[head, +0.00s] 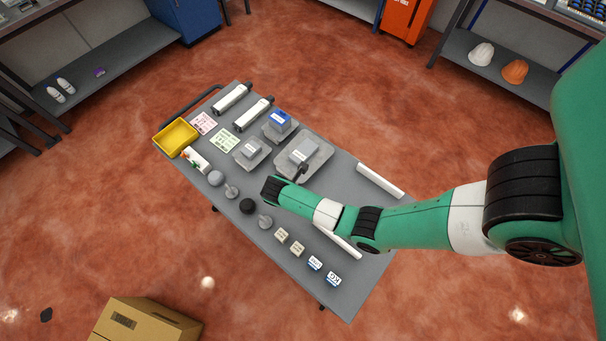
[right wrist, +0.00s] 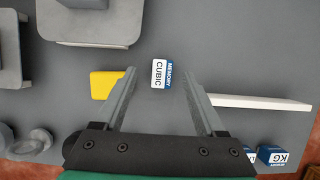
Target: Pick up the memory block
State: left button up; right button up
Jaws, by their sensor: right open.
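The memory block (right wrist: 162,73) is a small white block with a blue side, lettered "MEMORY" and "CUBIC". In the right wrist view it lies on the grey tabletop, seen between the fingertips of my right gripper (right wrist: 159,82). The fingers are apart with nothing held; how far above the block they are is hard to tell. In the head view my right gripper (head: 299,173) is over the table near the grey fixtures, and I cannot make out the block there. My left gripper is not in view.
The grey table (head: 345,290) holds a large grey fixture (head: 303,152), white bars (head: 380,180), a yellow tray (head: 176,138) and white-and-blue "KG" blocks (head: 333,279). In the right wrist view a yellow piece (right wrist: 104,85) lies left of the block and a white bar (right wrist: 260,102) right.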

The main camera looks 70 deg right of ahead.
jog(key=b+x, duration=0.1)
jog(key=x, duration=0.4)
jog(key=shift+s+a, duration=0.15)
jog(key=shift+a, duration=0.05)
grip_shut()
